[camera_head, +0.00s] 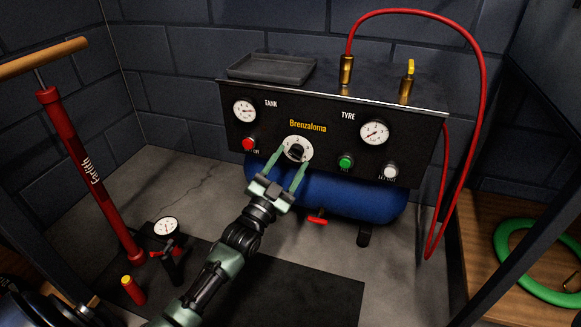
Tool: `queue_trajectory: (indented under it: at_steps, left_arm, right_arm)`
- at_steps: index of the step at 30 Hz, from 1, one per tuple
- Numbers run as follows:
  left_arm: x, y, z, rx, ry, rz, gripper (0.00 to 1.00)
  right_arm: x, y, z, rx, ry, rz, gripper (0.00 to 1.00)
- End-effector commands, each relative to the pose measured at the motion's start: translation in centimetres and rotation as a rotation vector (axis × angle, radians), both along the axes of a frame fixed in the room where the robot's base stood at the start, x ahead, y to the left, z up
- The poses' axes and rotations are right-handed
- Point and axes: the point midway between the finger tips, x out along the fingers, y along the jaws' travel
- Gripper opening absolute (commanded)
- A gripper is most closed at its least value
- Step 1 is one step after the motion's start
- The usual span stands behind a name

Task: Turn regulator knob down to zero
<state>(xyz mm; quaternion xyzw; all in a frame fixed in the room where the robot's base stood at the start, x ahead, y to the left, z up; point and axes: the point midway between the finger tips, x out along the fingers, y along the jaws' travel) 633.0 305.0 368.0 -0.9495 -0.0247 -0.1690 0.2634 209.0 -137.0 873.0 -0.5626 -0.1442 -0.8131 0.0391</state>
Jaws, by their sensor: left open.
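The regulator knob (296,152) is black on a round white dial (298,144) in the middle of the black compressor panel (330,110). My left gripper (287,160) is at the panel. Its two green fingers are open and reach up toward the dial, one on the left and one on the right of the knob. I cannot tell if the fingers touch the knob. The dial's markings are too small to read. The tank gauge (245,110) is at the panel's left and the tyre gauge (374,133) at its right. My right gripper is not in view.
A red button (249,144), a green button (345,162) and a white button (390,172) sit low on the panel. A blue tank (340,195) is below. A red hose (482,90) loops at the right. A red floor pump (90,180) stands at the left.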

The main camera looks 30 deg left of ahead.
Motion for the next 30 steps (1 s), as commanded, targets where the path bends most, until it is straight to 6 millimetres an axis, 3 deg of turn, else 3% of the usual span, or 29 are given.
queue_trajectory:
  at_steps: [10,16,30]
  left_arm:
    - [0.5,0.0,0.2,0.000,0.001,0.000,0.56]
    - [0.5,0.0,0.2,0.000,0.000,0.000,0.01]
    - [0.5,-0.1,0.4,-0.101,-0.014,0.001,0.00]
  right_arm:
    - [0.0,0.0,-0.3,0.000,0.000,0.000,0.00]
    - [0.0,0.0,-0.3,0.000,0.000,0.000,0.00]
    - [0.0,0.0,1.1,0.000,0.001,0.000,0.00]
